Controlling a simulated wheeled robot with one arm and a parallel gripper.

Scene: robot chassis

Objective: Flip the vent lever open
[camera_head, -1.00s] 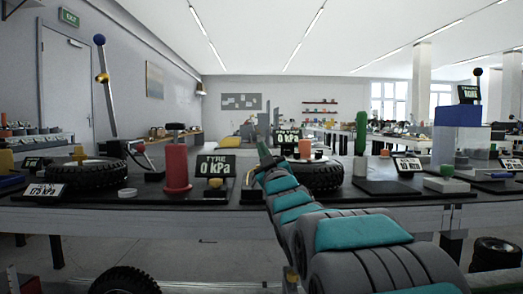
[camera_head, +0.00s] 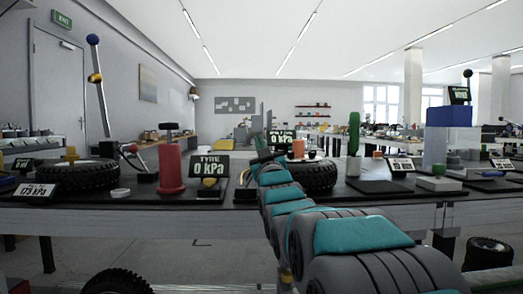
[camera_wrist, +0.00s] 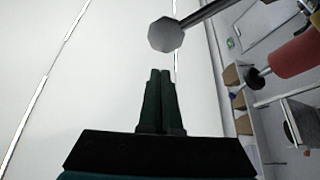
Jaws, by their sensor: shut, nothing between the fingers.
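My gripper (camera_head: 262,146) is small in the head view, above the bench just right of a "TYRE 0 kPa" display (camera_head: 209,170). In the wrist view my gripper (camera_wrist: 160,72) points up the picture with its dark green fingers together and empty. A metal rod with a pale faceted knob (camera_wrist: 166,34) lies just beyond the fingertips there, apart from them in the picture; I cannot tell whether it is the vent lever. In the head view, a tall lever with a blue ball (camera_head: 93,39) leans at the left. No lever is labelled as a vent.
The bench (camera_head: 340,198) carries a tyre (camera_head: 92,178), a red cylinder (camera_head: 171,169), a second tyre (camera_head: 312,178) behind my arm, and a green upright handle (camera_head: 354,133). A blue block (camera_head: 449,116) stands at the right. The wrist view shows a red cylinder (camera_wrist: 296,57).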

